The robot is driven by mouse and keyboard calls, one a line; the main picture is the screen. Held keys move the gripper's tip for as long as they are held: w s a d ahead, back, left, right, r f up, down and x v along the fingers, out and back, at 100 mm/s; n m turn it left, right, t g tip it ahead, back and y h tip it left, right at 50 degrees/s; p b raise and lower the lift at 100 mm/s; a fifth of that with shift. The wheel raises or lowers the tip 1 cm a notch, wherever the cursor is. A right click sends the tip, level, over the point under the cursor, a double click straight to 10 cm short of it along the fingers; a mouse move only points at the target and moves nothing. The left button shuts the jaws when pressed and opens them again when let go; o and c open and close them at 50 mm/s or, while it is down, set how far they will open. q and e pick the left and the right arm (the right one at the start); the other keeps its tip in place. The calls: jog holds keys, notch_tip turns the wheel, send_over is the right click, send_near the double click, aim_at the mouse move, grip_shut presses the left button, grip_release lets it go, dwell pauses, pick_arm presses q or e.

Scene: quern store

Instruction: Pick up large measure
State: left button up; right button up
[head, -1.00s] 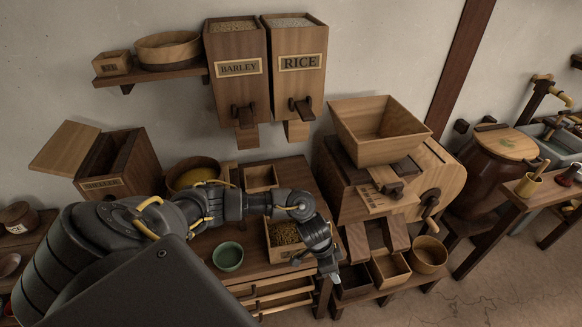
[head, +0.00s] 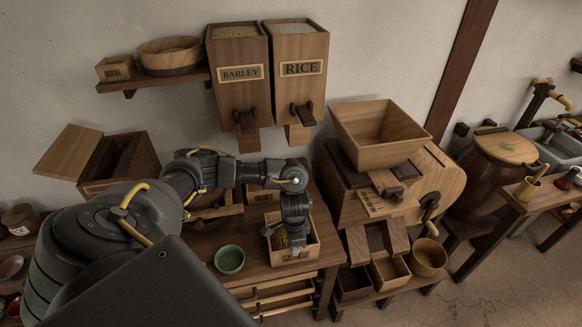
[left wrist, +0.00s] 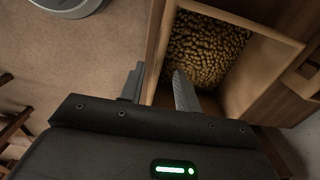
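The large measure appears to be the square wooden box (head: 293,256) with brown grain in it, at the right front of the table. It also shows in the left wrist view (left wrist: 259,62). My left gripper (head: 297,240) points down over this box. In the left wrist view my left gripper (left wrist: 157,82) is open, one finger on the outer side of a box wall and the other over the inside. The wall lies between them, and I cannot tell whether either finger touches it. My right gripper is in neither view.
A green bowl (head: 229,260) stands left of the box. A smaller wooden box (head: 262,195) is behind it, partly hidden by my arm. The quern with its hopper (head: 376,148) stands close on the right. Barley (head: 239,92) and rice (head: 299,88) bins hang above.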

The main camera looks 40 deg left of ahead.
pick_arm(q)
send_over(295, 262)
jog(key=shift+a+f+p, duration=0.15)
jog(key=shift+f+p, duration=0.15)
jog(key=shift+f, duration=2.4)
jog(key=shift+c, duration=0.2)
jog(key=shift+w, duration=0.1)
grip_shut()
